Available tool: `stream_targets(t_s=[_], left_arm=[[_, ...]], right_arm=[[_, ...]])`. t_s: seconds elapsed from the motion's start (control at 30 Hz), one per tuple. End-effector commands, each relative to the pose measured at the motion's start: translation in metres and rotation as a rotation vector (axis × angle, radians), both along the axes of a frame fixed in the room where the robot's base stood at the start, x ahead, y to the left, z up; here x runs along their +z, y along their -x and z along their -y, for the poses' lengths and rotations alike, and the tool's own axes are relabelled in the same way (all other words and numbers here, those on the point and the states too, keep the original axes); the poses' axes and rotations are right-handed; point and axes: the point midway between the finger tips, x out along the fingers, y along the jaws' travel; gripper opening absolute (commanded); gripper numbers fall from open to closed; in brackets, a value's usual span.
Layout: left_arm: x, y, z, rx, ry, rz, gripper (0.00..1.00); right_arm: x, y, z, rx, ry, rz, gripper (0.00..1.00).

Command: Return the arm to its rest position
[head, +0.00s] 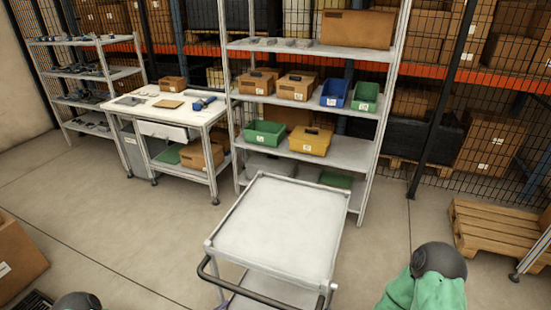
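Neither of my grippers shows in the head view, so I cannot tell what they hold. A dark rounded arm part of mine (440,260) shows at the lower right, beside green material. Another dark rounded part (78,301) just enters at the bottom left edge. No tape reel can be made out.
A white-topped cart (280,228) with a dark handle stands close in front, its top empty. Behind it is a shelf rack (345,152) with bins and boxes. A workbench (140,106) stands left of the rack, wooden pallets (495,235) at right. Floor at left is mostly clear.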

Motion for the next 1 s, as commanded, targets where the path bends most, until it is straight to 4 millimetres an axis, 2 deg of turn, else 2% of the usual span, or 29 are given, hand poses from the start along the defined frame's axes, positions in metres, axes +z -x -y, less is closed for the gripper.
stream_targets(t_s=[0.07, 0.17, 0.27, 0.4, 0.6, 0.7, 0.83, 1.0], left_arm=[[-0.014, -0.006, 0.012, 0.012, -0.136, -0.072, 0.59], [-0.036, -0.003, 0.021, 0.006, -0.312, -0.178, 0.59], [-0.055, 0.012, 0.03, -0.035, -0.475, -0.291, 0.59], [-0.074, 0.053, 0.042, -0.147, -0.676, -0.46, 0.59], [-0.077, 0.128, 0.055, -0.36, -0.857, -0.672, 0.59], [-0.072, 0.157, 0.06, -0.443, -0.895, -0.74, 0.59], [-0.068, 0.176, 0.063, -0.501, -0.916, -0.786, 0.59], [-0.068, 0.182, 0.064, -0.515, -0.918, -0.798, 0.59]], right_arm=[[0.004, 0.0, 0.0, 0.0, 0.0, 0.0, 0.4], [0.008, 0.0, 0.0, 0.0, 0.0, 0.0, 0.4], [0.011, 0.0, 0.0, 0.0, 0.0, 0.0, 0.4], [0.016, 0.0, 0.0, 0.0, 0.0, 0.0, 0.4], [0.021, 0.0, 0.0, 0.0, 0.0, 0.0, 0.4], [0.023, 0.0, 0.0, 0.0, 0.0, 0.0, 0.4], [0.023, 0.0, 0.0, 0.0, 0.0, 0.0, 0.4], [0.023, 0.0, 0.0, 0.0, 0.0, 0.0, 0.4]])
